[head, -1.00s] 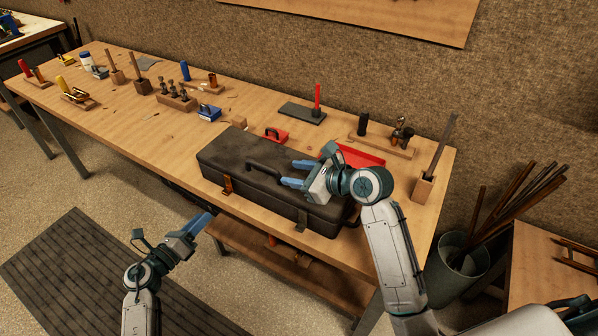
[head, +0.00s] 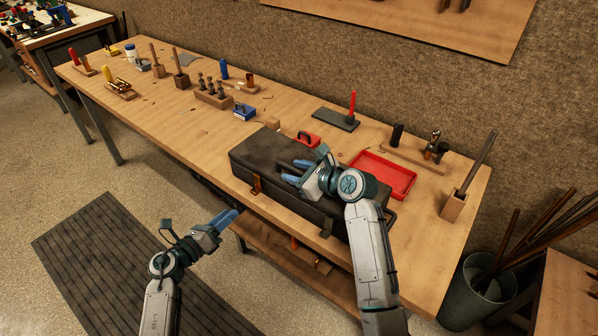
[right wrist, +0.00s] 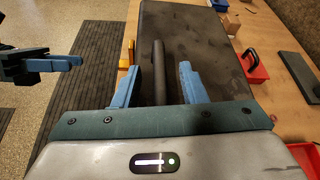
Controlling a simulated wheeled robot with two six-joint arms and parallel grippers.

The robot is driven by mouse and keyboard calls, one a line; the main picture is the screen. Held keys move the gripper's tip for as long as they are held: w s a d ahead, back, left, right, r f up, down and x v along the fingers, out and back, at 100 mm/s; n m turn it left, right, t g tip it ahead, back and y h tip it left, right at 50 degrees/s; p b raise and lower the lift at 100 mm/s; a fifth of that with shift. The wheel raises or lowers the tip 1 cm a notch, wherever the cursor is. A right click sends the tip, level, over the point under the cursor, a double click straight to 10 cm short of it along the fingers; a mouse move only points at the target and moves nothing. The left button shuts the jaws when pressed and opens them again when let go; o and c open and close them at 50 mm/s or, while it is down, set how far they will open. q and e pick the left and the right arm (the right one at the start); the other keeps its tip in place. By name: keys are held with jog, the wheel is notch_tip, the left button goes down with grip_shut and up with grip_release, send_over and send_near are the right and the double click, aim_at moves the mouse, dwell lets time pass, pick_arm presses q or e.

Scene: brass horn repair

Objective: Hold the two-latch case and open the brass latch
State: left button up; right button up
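The black two-latch case (head: 268,152) lies closed on the workbench. Its brass latch (head: 256,185) is on the left of the front face, and a darker latch (head: 326,228) is on the right. My right gripper (head: 291,173) is over the case's top. In the right wrist view the dark handle bar (right wrist: 158,70) lies between its two blue fingers (right wrist: 158,85), with a gap on both sides. My left gripper (head: 230,218) is in front of the bench, lower left of the brass latch and apart from it. Its fingers look close together; their gap is unclear.
A red tray (head: 408,181) lies right of the case, behind my right arm. A small red box (head: 308,139) and a blue box (head: 244,112) stand behind it. A wooden block (head: 452,208) with a rod is near the bench's right end.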

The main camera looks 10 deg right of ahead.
grip_shut()
dwell(0.9)
pick_arm(q)
jog(key=c, duration=0.5)
jog(key=shift+d+g, duration=0.1)
jog(key=shift+g, duration=0.2)
grip_shut()
jog(key=n+g+h, duration=0.1)
jog(key=n, duration=0.1)
jog(key=s+d+n+g+h, duration=0.1)
jog(key=n+g, duration=0.1)
jog(key=s+n+g+h, duration=0.1)
jog(key=n, duration=0.1)
jog(key=shift+d+n, duration=0.25)
jog(key=shift+n, duration=0.05)
